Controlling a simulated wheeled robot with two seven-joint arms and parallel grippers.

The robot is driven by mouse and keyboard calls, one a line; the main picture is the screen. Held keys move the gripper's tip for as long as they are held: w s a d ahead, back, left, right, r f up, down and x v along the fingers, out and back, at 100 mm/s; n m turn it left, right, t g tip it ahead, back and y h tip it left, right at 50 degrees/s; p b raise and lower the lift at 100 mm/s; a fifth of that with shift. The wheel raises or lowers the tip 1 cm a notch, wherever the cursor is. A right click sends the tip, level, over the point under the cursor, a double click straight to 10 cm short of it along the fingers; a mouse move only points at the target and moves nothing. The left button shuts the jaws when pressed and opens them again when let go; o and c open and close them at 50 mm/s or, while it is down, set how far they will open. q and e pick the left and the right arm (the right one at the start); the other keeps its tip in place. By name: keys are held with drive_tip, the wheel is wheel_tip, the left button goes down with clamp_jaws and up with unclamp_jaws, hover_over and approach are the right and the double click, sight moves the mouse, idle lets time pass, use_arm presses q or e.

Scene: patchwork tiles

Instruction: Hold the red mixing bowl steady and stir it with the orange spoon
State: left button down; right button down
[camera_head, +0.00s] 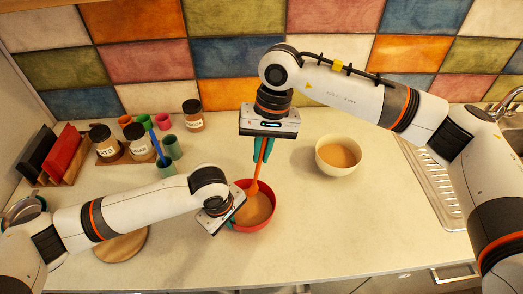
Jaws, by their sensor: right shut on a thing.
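The red mixing bowl (268,222) stands on the pale counter in the middle of the head view and holds a brown mixture (260,207). The orange spoon (251,188) stands nearly upright with its lower end in the bowl. My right gripper (262,152) is above the bowl, its teal fingers shut on the spoon's handle. My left gripper (232,218) is at the bowl's left side. Its fingers are mostly hidden under its own body, so I cannot tell whether they grip the rim.
A cream bowl (328,168) with brown contents stands to the right. Spice jars (104,143), coloured cups (171,147) and a rack with a red board (66,152) are at the left. A round wooden board (122,246) lies at front left. A sink (437,190) is at the right.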

drive_tip(key=shift+r, duration=2)
use_arm(q)
drive_tip(key=c, duration=1.6)
unclamp_jaws()
drive_tip(key=shift+o, duration=0.2)
wheel_tip(320, 180, up, 12)
drive_tip(key=s+a, duration=0.1)
